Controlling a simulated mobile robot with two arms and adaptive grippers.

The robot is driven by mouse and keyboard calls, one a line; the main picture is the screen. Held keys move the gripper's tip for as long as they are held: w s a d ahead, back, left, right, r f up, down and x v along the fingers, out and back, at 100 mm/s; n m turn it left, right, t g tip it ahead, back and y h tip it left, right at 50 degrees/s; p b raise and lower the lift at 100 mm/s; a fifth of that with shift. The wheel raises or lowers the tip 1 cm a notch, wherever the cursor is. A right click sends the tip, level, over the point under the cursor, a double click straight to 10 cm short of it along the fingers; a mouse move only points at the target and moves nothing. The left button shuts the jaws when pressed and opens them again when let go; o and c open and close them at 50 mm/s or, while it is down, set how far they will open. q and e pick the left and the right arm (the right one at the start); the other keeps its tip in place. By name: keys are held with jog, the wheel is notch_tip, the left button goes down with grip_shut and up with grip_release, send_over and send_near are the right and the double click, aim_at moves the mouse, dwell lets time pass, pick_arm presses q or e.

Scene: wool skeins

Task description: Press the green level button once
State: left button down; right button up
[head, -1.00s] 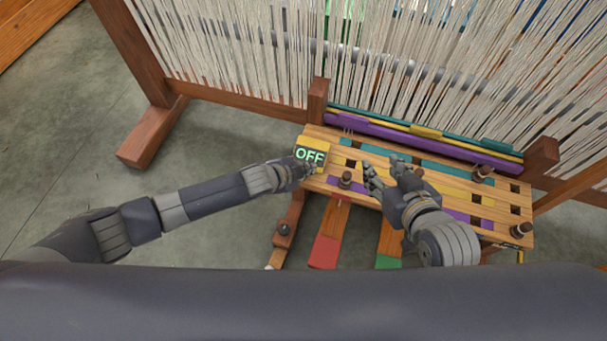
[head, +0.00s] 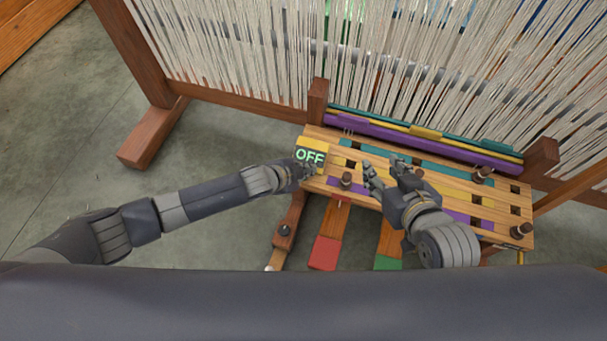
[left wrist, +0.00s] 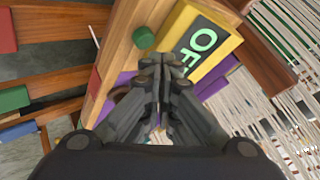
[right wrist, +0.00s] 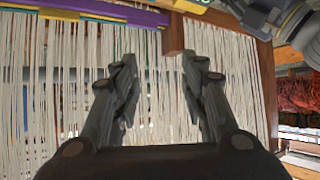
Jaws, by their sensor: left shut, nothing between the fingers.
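A round green button (left wrist: 144,38) sits on the wooden board beside a yellow box with a lit green OFF display (left wrist: 203,42). The display box also shows in the head view (head: 310,155) at the board's left end. My left gripper (left wrist: 161,62) is shut and empty, with its fingertips just short of the button in the left wrist view; I cannot tell its height above the board. In the head view the left gripper (head: 307,172) stands at the box's near edge, and the button is not distinguishable there. My right gripper (right wrist: 158,75) is open and empty, over the board in the head view.
The wooden board (head: 425,175) carries coloured strips and several dark pegs (head: 347,180). Behind it stands a loom frame with pale hanging threads (head: 400,60). Red (head: 325,253) and green (head: 388,262) ended pedals extend below. Bare floor (head: 60,130) lies to the left.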

pick_arm(q)
jog(key=shift+f, duration=0.15)
pick_arm(e)
jog(key=shift+r, duration=0.1)
dwell(0.3)
pick_arm(q)
jog(key=shift+f, duration=0.2)
pick_arm(e)
jog(key=shift+w+a+r+t, duration=0.3)
jog(key=shift+w+r+t, duration=0.15)
jog(key=shift+r+t, duration=0.1)
pick_arm(q)
jog(key=shift+f+b, duration=0.25)
jog(key=shift+b, duration=0.05)
pick_arm(e)
jog(key=shift+w+r+t, duration=0.25)
jog(key=shift+w+r, duration=0.1)
jog(key=shift+r, duration=0.05)
pick_arm(q)
jog(key=shift+f, duration=0.3)
pick_arm(e)
jog(key=shift+w+a+r+t+y, duration=0.15)
jog(key=shift+w+r+t, duration=0.05)
jog(key=shift+r, duration=0.2)
jog(key=shift+w+a+r+t+y, duration=0.15)
jog(key=shift+w+r+t, duration=0.05)
jog(key=shift+r, duration=0.15)
dwell(0.7)
